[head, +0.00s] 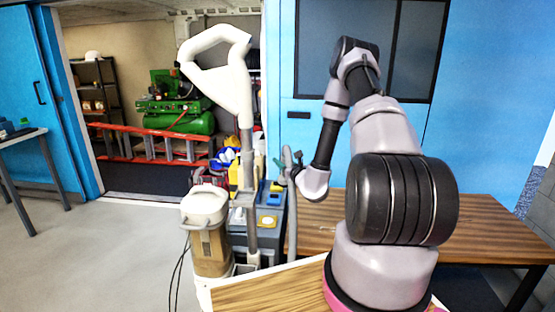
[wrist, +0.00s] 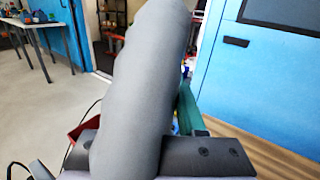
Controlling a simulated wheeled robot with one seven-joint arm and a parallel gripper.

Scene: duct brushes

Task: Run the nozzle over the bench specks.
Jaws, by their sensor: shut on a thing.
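My gripper (head: 300,172) is in the middle of the head view, beside the vacuum cleaner and near the left end of the wooden bench (head: 475,225). It is shut on a grey tube-shaped part, seemingly the nozzle (head: 287,160); a grey length hangs below it. In the wrist view the thick grey nozzle (wrist: 130,90) stands between the dark jaws and fills the middle. The upright vacuum has a white loop handle (head: 232,75) and a brownish canister (head: 211,250). I cannot make out specks on the bench; my arm covers part of it.
A wooden top with a pale edge (head: 265,292) lies in front. Blue and yellow containers (head: 268,215) crowd behind the vacuum. A side table (head: 20,138) is at left; floor there is clear.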

